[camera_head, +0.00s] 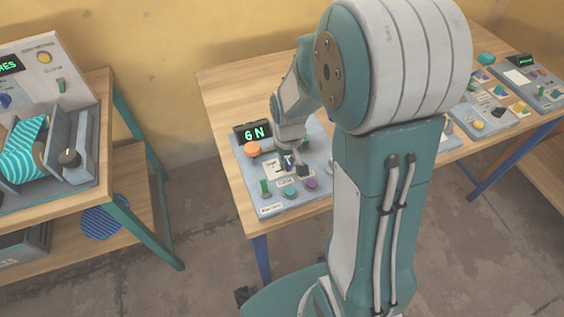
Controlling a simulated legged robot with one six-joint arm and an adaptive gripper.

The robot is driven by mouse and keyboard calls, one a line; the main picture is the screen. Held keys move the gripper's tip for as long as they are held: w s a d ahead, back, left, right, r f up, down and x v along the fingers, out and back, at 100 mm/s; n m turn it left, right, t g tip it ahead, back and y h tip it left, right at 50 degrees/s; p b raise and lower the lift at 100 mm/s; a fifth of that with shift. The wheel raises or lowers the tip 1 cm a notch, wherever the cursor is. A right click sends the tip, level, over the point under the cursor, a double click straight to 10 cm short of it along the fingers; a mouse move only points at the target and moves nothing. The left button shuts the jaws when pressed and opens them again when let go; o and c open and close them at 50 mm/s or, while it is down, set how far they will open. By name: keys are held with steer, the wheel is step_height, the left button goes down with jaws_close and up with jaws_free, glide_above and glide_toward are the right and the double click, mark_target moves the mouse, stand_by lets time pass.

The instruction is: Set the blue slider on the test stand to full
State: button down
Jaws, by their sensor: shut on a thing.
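The test stand (251,171) is a light grey panel on the wooden table, with a dark display (254,132) reading green letters like "GN". My gripper (295,165) is down at the middle of this panel, shut on the small blue slider (287,161). Only a bit of blue shows between the dark fingertips, so the slider's exact position along its track cannot be told. An orange button (252,149) is left of the gripper. A green lever (265,187), a teal knob (290,191) and a purple knob (312,184) are along the front.
The wooden table (222,88) continues right behind my arm, with more panels (536,92) of small controls. At left, another bench (105,150) holds a machine with teal striped cloth (25,150) and a dark knob (69,158). Concrete floor lies between the benches.

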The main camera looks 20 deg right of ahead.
steer(key=shift+d, duration=0.1)
steer(key=c, duration=0.6)
jaws_free()
steer(key=shift+d, duration=0.1)
steer(key=shift+c, duration=0.2)
steer(key=shift+d, duration=0.15)
steer(key=shift+r, duration=0.25)
step_height(320, 180, up, 11)
steer(key=shift+r, duration=0.2)
